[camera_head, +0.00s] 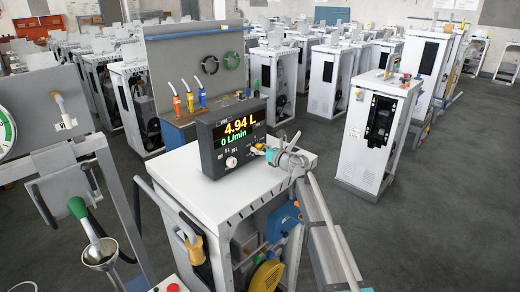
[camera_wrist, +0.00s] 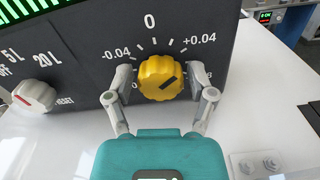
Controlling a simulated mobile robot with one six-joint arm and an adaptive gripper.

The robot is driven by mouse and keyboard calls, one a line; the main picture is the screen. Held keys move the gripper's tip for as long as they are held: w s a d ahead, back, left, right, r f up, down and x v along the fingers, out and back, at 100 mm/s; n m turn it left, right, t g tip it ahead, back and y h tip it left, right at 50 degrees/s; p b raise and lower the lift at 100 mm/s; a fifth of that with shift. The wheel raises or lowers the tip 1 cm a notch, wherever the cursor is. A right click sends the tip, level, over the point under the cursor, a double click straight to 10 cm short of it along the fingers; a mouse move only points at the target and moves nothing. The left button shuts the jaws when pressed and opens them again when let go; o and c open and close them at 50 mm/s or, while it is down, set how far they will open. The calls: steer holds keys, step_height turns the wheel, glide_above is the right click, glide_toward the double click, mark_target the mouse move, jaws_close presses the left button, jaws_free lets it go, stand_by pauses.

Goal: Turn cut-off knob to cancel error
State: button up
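The dark display unit (camera_head: 222,161) stands on a white cabinet and reads 4.94 L and 0 L/min. In the wrist view, its panel has a white knob (camera_wrist: 36,97) with a red mark at the left, beside labels 5 L, 20 L and RESET; a further label, partly cut off, ends in FF. This white knob also shows in the head view (camera_head: 231,162). A yellow knob (camera_wrist: 158,76) with a dark pointer line sits under a scale marked -0.04, 0 and +0.04. My gripper (camera_wrist: 160,88) is open, with one finger on each side of the yellow knob; contact is unclear.
Behind stands a grey panel with several coloured-handled tools (camera_head: 190,100). A separate white cabinet (camera_head: 358,150) stands at right. At left are a gauge and a metal funnel (camera_head: 99,253).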

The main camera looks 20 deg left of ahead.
steer(key=c, duration=0.7)
steer(key=shift+m, duration=0.4)
steer(key=m, duration=0.3)
steer(key=shift+w+m, duration=0.1)
steer(key=shift+m, duration=1.6)
steer(key=o, duration=1.2)
steer(key=shift+c, duration=0.2)
